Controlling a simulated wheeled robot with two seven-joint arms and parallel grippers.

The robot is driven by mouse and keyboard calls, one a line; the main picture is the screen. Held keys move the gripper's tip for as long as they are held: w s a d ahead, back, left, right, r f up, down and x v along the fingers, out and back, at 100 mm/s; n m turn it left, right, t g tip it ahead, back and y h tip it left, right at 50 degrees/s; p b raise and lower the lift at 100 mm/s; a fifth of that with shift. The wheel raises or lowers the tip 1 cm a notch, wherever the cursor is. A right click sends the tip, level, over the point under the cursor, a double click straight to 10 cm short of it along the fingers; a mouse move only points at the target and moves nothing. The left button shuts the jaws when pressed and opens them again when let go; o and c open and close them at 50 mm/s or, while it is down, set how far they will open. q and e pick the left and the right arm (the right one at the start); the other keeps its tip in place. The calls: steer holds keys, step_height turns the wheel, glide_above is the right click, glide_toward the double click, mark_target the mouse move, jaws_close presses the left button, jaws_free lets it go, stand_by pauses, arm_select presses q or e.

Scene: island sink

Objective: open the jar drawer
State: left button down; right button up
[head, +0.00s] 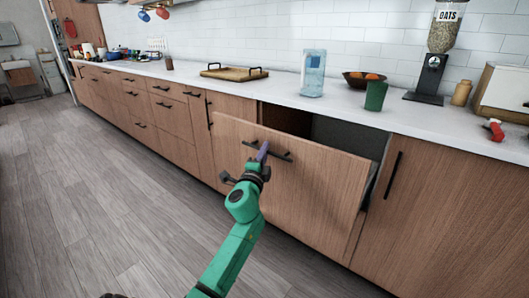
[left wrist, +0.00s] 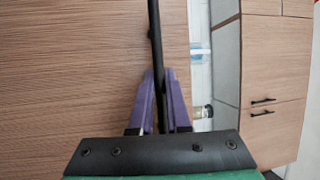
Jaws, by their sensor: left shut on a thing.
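The jar drawer (head: 315,190) has a wide wooden front and stands pulled out from the counter, with a dark gap showing above and behind it. Its black bar handle (head: 281,156) runs across the upper front. My left gripper (head: 263,149) is at this handle. In the left wrist view, the purple fingers of my left gripper (left wrist: 161,92) are shut on the black handle (left wrist: 155,35), one on each side. The drawer's inside is mostly hidden from the head view. My right gripper is not in view.
The white countertop (head: 235,85) above holds a water jug (head: 312,75), a green cup (head: 375,96), a fruit bowl (head: 365,80) and an oats dispenser (head: 436,60). A closed cabinet door (head: 440,215) is right of the drawer. The wooden floor (head: 90,190) at left is clear.

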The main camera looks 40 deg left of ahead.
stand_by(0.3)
arm_select(q)
steer(key=c, duration=1.2)
jaws_free()
steer(key=shift+o, duration=0.2)
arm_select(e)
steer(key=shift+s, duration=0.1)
arm_select(q)
steer(key=b+v, duration=0.1)
steer(key=v, duration=1.3)
steer(key=shift+s+d+f, duration=0.15)
steer(key=shift+s, duration=0.1)
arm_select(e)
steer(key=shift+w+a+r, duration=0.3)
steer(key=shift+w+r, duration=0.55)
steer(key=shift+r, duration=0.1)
